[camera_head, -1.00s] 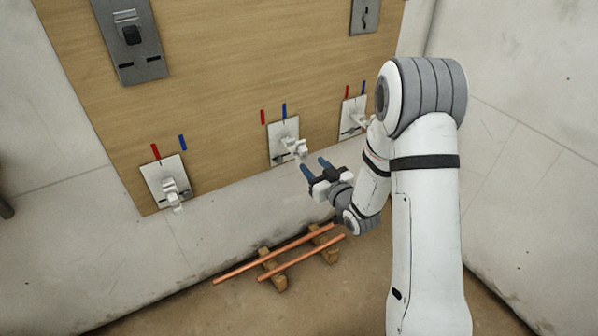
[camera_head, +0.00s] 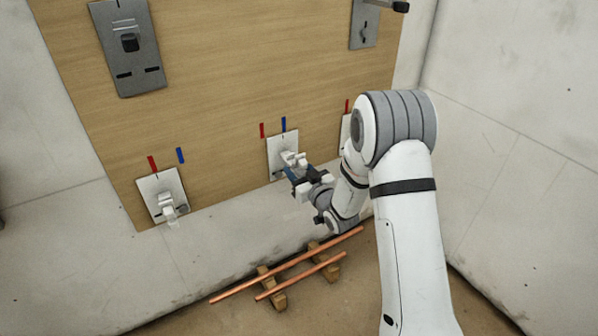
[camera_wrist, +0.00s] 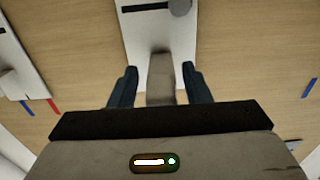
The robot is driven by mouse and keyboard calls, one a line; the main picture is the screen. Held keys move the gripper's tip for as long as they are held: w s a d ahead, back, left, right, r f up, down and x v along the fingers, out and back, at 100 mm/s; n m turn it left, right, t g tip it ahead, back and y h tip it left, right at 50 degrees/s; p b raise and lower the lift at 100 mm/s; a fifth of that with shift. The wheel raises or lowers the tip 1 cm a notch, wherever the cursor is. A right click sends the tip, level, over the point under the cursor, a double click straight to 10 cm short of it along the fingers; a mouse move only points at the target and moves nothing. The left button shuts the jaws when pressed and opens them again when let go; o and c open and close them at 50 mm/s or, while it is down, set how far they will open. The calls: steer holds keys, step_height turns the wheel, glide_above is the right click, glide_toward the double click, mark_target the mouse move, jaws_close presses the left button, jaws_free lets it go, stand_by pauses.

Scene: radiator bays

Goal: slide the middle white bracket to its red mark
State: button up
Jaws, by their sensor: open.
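The middle white bracket (camera_head: 291,157) sticks out from its pale plate (camera_head: 275,147) low on the wooden board. Its red mark (camera_head: 262,130) is above the plate's upper left corner, with a blue mark (camera_head: 283,124) to the right. My gripper (camera_head: 291,174) is at the bracket. In the wrist view, my gripper (camera_wrist: 156,80) is open, one dark blue finger on each side of the bracket (camera_wrist: 160,78). Narrow gaps show between fingers and bracket. The gripper body hides the bracket's near end, and the middle plate's marks do not show in the wrist view.
A similar left bracket plate (camera_head: 152,188) and a right plate (camera_head: 345,130), partly hidden by my arm, flank the middle one. Grey panels (camera_head: 142,80) are higher up. Copper pipes (camera_head: 300,262) lie on wooden blocks on the floor below.

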steer(key=shift+c, duration=0.4)
jaws_close()
